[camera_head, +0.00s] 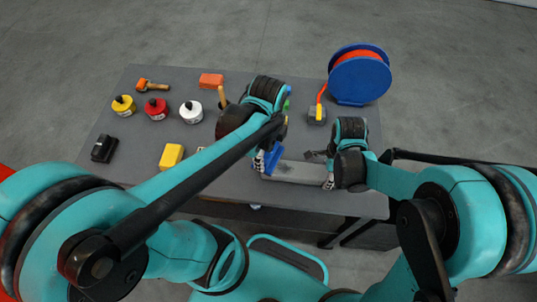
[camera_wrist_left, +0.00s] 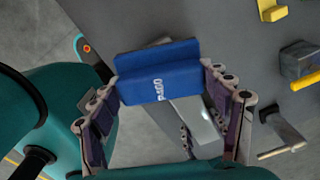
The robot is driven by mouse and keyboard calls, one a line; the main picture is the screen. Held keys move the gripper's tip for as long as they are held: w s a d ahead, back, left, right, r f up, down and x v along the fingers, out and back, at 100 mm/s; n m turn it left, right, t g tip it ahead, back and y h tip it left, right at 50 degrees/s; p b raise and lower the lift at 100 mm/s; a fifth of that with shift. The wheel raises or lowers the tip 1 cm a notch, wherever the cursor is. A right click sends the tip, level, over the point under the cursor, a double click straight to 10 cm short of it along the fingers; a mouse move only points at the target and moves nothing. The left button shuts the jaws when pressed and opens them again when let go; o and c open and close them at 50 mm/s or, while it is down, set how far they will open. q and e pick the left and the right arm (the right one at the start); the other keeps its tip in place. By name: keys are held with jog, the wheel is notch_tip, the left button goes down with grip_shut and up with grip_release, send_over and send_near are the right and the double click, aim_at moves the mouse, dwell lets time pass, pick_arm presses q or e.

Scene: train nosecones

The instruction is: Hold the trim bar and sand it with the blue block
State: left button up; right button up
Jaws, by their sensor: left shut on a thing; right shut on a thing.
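The blue block (camera_head: 274,157), with pale lettering on its face, is between the fingers of my left gripper (camera_head: 266,163), which is shut on it. The block also fills the middle of the left wrist view (camera_wrist_left: 158,75). The grey trim bar (camera_head: 297,173) lies lengthwise near the table's front edge, with its left end close to the block. My right gripper (camera_head: 329,178) is shut on its right end. Whether block and bar touch cannot be told.
On the grey table (camera_head: 225,178) are yellow (camera_head: 123,106), red (camera_head: 156,108) and white (camera_head: 191,112) pots, a yellow block (camera_head: 171,156), a black item (camera_head: 104,148), an orange block (camera_head: 211,80) and a blue reel (camera_head: 359,76). In the left wrist view a hammer (camera_wrist_left: 286,137) lies to the right.

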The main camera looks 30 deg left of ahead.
aim_at(268, 151)
pick_arm(q)
jog(key=shift+r, duration=1.75)
